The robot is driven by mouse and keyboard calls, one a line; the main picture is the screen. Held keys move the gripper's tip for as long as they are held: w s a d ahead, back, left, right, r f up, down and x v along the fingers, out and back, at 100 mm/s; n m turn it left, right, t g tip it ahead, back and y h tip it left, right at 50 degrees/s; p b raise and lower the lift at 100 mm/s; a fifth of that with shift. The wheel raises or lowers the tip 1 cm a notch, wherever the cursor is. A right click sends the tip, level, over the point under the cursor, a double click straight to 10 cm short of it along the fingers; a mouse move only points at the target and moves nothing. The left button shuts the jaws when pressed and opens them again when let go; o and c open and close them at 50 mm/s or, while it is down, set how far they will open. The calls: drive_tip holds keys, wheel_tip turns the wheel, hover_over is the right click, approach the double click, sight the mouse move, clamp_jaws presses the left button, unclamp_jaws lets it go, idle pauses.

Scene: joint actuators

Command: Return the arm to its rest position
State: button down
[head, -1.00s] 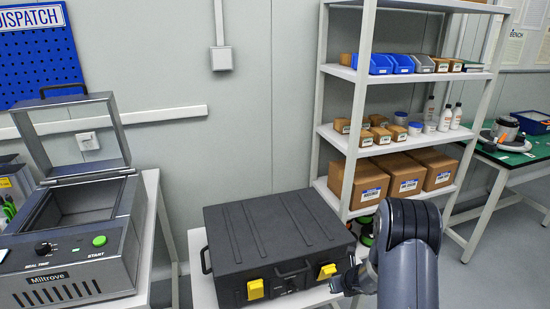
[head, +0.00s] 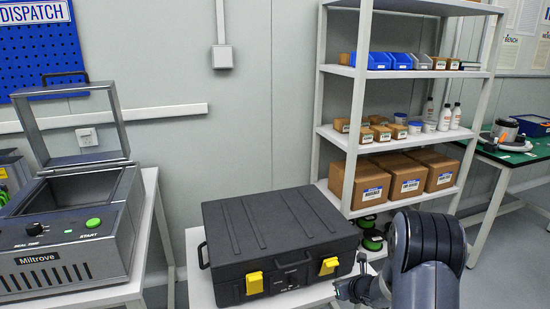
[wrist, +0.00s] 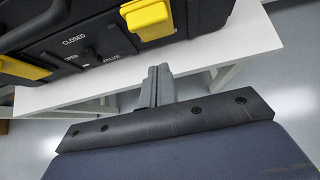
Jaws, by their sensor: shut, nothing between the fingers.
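My gripper (wrist: 158,86) shows in the wrist view with its two fingers together and nothing between them. It points toward the front edge of a white table and is apart from the black case. In the head view my arm (head: 425,255) stands at the lower right, folded, with the gripper end (head: 350,290) at the case's right front corner. The closed black case (head: 275,235) lies on the white table (head: 200,285). Its yellow latches (head: 254,283) are on the front face. The wrist view shows a latch (wrist: 148,18) and a valve knob marked OPEN and CLOSED.
A vacuum sealer (head: 70,230) with its lid up stands on a table at the left. A white shelf rack (head: 400,143) with boxes, bins and bottles stands behind the arm. A green-topped bench (head: 515,157) is at the right. Grey floor is open at the right.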

drive_tip(key=f+t+b, duration=0.1)
drive_tip(key=f+b, duration=0.1)
drive_tip(key=b, duration=0.3)
drive_tip(key=s+f+t+y+b, duration=0.1)
drive_tip(key=f+t+b, duration=0.1)
drive_tip(key=b, duration=0.4)
drive_tip(key=shift+s+d+b, duration=0.2)
drive_tip(key=shift+b, duration=0.1)
drive_tip(key=shift+t, duration=0.4)
drive_tip(key=shift+s+r, duration=0.1)
drive_tip(key=shift+r, duration=0.1)
